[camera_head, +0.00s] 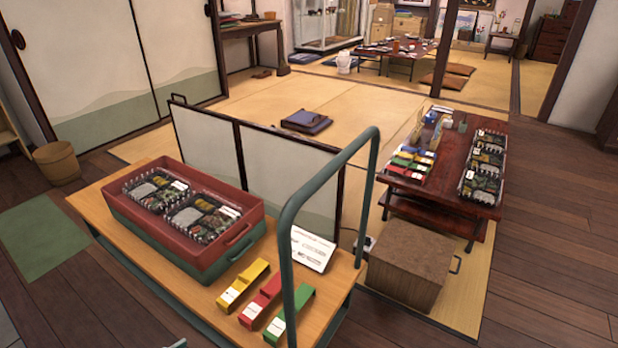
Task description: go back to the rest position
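Neither of my grippers shows in the head view, and no arm of mine can be made out. A wooden-topped cart (325,300) with a green tube handle (287,250) stands close in front of me. A red crate (230,240) on a green one (215,268) sits on its left part. Bento boxes (158,188) with food lie inside the red crate. A yellow case (242,285), a red case (261,300) and a green case (289,314) lie apart on the cart's front right. A white printed sign (313,249) stands behind them.
A low dark red table (444,182) at right holds bento boxes (482,162) and coloured cases (410,165). A brown box (409,268) stands before it. A low screen (285,173) stands behind the cart. Wooden floor (545,270) is clear at right.

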